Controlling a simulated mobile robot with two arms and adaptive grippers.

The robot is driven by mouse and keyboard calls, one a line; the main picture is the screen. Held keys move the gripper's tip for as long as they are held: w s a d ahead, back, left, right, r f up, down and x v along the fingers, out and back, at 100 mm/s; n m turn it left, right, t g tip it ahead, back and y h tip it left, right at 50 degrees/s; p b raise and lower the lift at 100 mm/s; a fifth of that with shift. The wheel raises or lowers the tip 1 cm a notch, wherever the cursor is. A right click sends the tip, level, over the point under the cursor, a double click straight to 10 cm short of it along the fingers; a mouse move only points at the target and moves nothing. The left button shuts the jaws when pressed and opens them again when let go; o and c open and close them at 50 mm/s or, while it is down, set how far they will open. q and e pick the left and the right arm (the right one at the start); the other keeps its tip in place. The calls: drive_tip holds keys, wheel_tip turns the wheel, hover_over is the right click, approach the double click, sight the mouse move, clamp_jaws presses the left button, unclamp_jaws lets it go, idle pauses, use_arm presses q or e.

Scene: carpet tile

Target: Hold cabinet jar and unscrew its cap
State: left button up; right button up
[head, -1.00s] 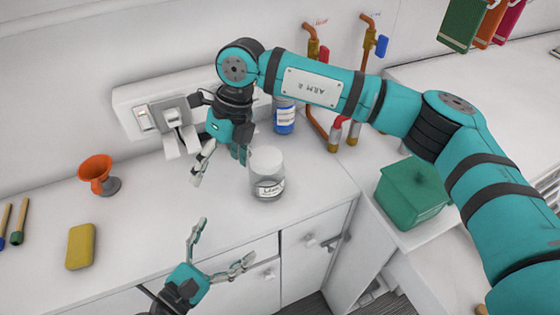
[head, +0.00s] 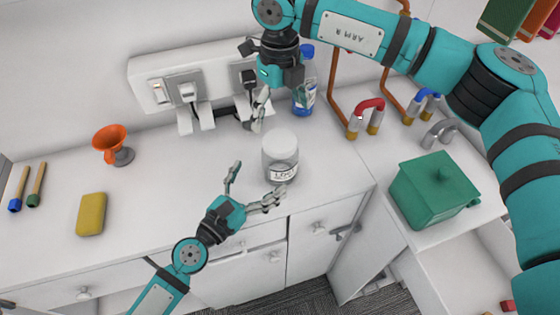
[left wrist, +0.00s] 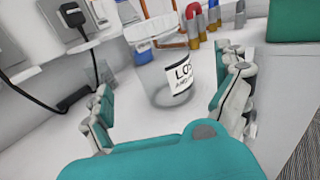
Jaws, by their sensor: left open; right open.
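The clear jar (head: 281,172) with its wide white cap (head: 280,144) stands upright on the white counter. Its label faces the front. The fingers do not appear to touch the jar. My right gripper (head: 260,110) is open and empty above and behind the jar, clear of the cap; one finger is partly hidden.
A blue-capped bottle (head: 305,92) and wall sockets with plugs (head: 188,92) are behind the jar. A yellow sponge (head: 91,214) and orange funnel (head: 110,143) are left.

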sight(280, 140)
use_arm(q)
drive_tip(key=x, duration=0.8)
drive_tip(key=shift+w+d+f, duration=0.1)
drive_tip(key=shift+w+f, duration=0.05)
drive_tip(key=shift+w, duration=0.1)
drive_tip(key=shift+w+d, duration=0.25)
drive_tip(key=shift+w, duration=0.05)
clamp_jaws()
use_arm(e)
drive_tip(key=m, duration=0.5)
drive_tip(key=shift+m, duration=0.4)
drive_tip(key=m, duration=0.4)
drive_tip(key=shift+m, duration=0.4)
drive_tip(key=m, duration=0.6)
drive_tip(key=shift+m, duration=0.4)
drive_tip(key=m, duration=0.4)
drive_tip(key=shift+m, duration=0.3)
drive_tip(key=shift+f, duration=4)
